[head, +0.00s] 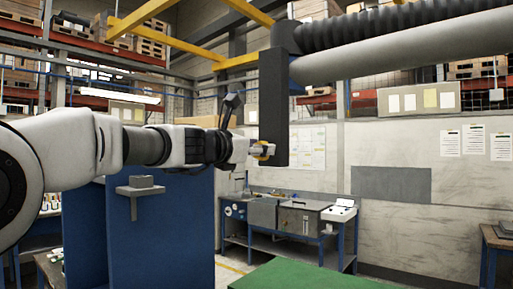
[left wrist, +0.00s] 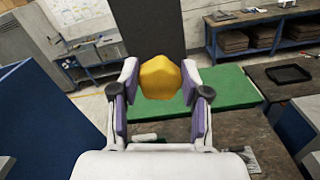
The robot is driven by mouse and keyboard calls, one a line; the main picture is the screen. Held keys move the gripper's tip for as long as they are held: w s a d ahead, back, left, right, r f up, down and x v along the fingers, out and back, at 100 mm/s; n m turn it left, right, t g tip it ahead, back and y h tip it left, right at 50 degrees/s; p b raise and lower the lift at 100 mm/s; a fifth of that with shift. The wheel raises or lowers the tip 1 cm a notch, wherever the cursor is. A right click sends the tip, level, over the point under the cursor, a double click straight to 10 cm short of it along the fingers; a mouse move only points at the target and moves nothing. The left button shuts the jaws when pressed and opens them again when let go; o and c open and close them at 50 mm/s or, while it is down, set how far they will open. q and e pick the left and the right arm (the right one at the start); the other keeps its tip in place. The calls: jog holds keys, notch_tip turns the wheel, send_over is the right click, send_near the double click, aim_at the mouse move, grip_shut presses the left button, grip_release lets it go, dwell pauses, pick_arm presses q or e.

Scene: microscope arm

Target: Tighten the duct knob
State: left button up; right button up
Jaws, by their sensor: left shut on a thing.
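The duct knob (left wrist: 160,78) is a yellow, faceted knob in the middle of the left wrist view. In the head view a bit of its yellow (head: 264,150) shows at the gripper's tip. It sits against the dark upright post of the duct arm (head: 273,105). My left gripper (left wrist: 160,82) has one finger on each side of the knob and is shut on it. In the head view the left gripper (head: 258,150) reaches the post's lower end from the left. The knob's far side is hidden. My right gripper is in neither view.
A grey tube and a ribbed black hose (head: 390,27) run right from the post's top. A blue panel (head: 160,235) with a small shelf (head: 140,188) stands below my left arm. A green surface (head: 300,277) lies below. A workbench (head: 290,220) stands behind.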

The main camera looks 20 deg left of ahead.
pick_arm(q)
jog(key=m+b, duration=0.3)
jog(key=m, duration=0.3)
jog(key=m+b, duration=0.3)
jog(key=m, duration=0.3)
jog(key=m+b, duration=0.3)
jog(key=m, duration=0.3)
jog(key=shift+w+d+f, duration=0.2)
jog(key=shift+d+f, duration=0.05)
jog(key=shift+f, duration=0.15)
jog(key=shift+r, duration=0.15)
jog(key=o, duration=1.1)
jog(key=shift+w, duration=0.1)
jog(key=shift+c, duration=0.2)
jog(key=shift+o, duration=0.4)
jog(key=shift+w+a+f, duration=0.1)
jog(key=shift+f, duration=0.15)
